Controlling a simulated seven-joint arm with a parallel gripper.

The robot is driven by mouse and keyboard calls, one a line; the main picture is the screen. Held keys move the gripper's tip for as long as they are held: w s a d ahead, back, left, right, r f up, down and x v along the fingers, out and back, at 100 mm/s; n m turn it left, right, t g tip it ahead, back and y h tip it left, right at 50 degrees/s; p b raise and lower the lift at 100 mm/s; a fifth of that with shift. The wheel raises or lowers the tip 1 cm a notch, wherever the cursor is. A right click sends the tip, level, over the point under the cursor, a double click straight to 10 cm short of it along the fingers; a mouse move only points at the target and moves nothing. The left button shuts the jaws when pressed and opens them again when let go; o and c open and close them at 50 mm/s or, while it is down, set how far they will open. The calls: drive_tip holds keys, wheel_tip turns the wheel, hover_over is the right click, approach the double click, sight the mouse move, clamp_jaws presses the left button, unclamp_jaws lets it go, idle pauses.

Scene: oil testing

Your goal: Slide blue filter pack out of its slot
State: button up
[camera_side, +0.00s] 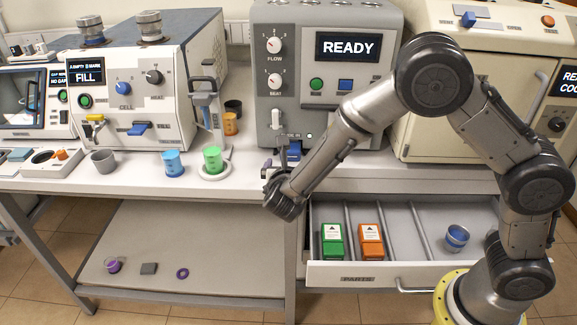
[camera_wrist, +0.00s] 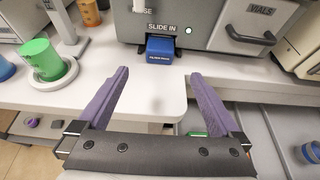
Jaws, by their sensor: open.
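The blue filter pack (camera_wrist: 160,50) sticks out of the slot under the "SLIDE IN" label at the front of the grey machine. In the side view the blue pack (camera_side: 294,151) shows just above my wrist, at the machine's lower front. My gripper (camera_wrist: 158,78) is open and empty, its two purple fingers spread wide. It points at the slot, with the pack ahead between the finger lines and apart from both fingers. In the side view my wrist hides the fingers almost wholly. How deep the pack sits in the slot is hidden.
The grey machine (camera_side: 325,90) shows "READY". A green cup (camera_side: 213,160) stands on a white round stand left of my wrist, beside a blue cup (camera_side: 173,163).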

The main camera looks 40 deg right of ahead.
sight(290, 153)
drive_tip(key=x, duration=1.2)
drive_tip(key=shift+w+d+f, duration=0.1)
drive_tip(key=c, duration=1.5)
drive_tip(key=shift+s+a, duration=3.55)
drive_tip(key=shift+s, duration=0.05)
drive_tip(key=o, duration=1.5)
drive_tip(key=v, duration=1.3)
drive_tip(key=shift+s+a+r, duration=0.2)
